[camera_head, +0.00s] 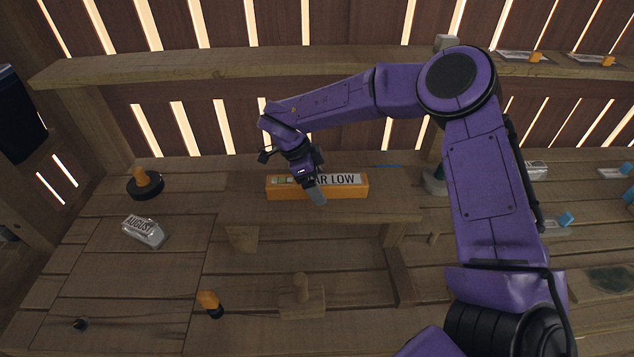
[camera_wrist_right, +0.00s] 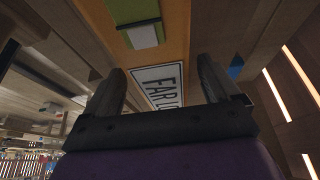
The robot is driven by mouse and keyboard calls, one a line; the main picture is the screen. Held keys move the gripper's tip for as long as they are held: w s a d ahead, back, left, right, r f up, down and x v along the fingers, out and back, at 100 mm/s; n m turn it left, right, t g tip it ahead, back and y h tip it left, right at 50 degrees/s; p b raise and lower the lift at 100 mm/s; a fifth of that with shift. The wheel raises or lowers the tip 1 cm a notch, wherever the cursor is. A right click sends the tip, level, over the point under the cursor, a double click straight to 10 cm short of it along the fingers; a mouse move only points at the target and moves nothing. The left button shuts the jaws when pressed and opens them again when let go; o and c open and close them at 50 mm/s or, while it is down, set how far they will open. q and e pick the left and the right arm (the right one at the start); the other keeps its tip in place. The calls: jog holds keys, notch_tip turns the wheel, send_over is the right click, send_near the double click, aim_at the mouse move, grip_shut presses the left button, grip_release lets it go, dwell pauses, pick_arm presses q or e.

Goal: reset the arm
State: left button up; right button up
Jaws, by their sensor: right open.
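My right arm reaches in from the lower right of the head view. Its purple links bend over to the right gripper (camera_head: 312,185), which hangs in front of a long orange block (camera_head: 350,193). A white label (camera_head: 347,179) on the block reads partly "AR LOW"; the gripper hides its left part. In the right wrist view, the label (camera_wrist_right: 162,84) reads "FAR LO" between the fingers of the right gripper (camera_wrist_right: 160,85). The fingers are apart with nothing held between them. I cannot tell whether they touch the block. My left gripper is not in view.
The orange block rests on a raised wooden shelf (camera_head: 215,205). A silver "AUGUST" piece (camera_head: 144,231), an orange-handled black disc (camera_head: 144,185) and an orange-topped knob (camera_head: 209,303) are to the left. A long shelf (camera_head: 250,66) crosses the back.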

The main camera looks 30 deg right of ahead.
jog(key=b+v, duration=0.1)
jog(key=v, duration=0.9)
jog(key=shift+b, duration=0.3)
jog(key=shift+r, duration=0.25)
